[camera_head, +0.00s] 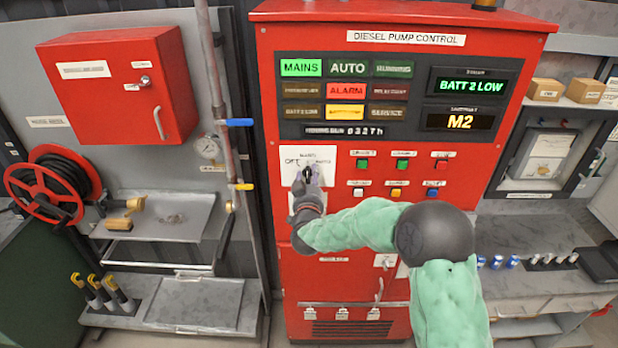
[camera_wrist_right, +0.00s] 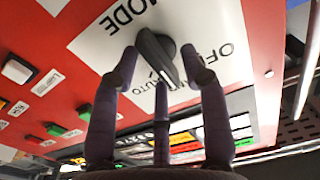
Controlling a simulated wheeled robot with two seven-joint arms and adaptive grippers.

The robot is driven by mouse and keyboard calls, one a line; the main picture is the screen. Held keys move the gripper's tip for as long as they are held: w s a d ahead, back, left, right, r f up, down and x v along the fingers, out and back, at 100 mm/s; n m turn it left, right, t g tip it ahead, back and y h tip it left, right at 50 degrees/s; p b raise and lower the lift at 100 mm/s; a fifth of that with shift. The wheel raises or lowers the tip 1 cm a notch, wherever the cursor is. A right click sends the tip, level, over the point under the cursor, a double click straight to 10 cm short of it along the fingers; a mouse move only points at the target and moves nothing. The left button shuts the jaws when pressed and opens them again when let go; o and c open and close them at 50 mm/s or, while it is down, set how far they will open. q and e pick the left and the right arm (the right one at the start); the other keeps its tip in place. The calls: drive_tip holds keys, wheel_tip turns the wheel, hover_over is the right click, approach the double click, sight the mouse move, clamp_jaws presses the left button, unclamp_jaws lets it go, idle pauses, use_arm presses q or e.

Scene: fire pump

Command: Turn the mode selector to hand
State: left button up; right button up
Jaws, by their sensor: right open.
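The mode selector (camera_head: 307,172) is a dark knob on a white plate (camera_head: 325,152) on the red diesel pump control panel (camera_head: 450,100). In the right wrist view the knob (camera_wrist_right: 158,57) shows large, with its pointer tilted and the words MODE, OFF and AUTO around it. My right gripper (camera_head: 308,180) is at the knob in the head view. In the right wrist view its fingers (camera_wrist_right: 165,75) are open, one on each side of the knob. Whether they touch it I cannot tell. My left gripper is not in view.
Several push buttons (camera_head: 402,163) sit right of the selector. Lit signs show ALARM (camera_head: 346,90) and MAINS (camera_head: 301,67). A pipe (camera_head: 222,100) with blue and yellow levers runs left of the cabinet. A shelf (camera_head: 165,215) and a hose reel (camera_head: 52,185) are further left.

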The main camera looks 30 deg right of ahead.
drive_tip(key=v, duration=1.1)
drive_tip(key=shift+s, duration=0.3)
drive_tip(key=shift+a, duration=0.1)
